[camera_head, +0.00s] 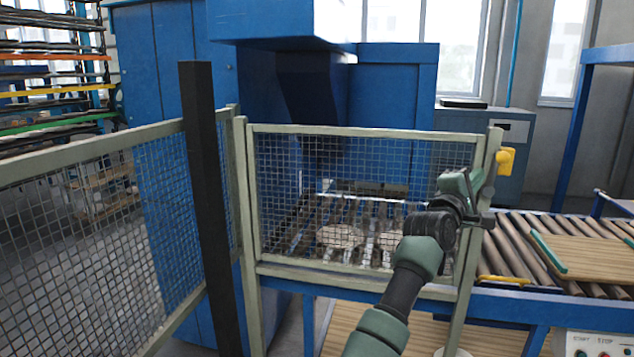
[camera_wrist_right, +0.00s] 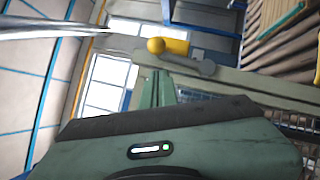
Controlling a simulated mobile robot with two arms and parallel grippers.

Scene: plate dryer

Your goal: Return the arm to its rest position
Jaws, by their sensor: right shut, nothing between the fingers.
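My right arm comes in from the bottom of the head view, with its gripper (camera_head: 478,182) raised at the right end of the mesh gate (camera_head: 375,130). The gripper is shut and empty. In the wrist view its green fingers (camera_wrist_right: 158,84) stand together below a yellow handle (camera_wrist_right: 166,46) on a pale frame bar. That yellow handle (camera_head: 505,160) also shows in the head view, just right of the gripper. Whether the fingers touch the frame or the handle is unclear. My left gripper is not in view.
A mesh fence (camera_head: 90,235) runs along the left. A roller conveyor (camera_head: 515,255) with a wooden board (camera_head: 590,258) lies right, near a button panel (camera_head: 597,343).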

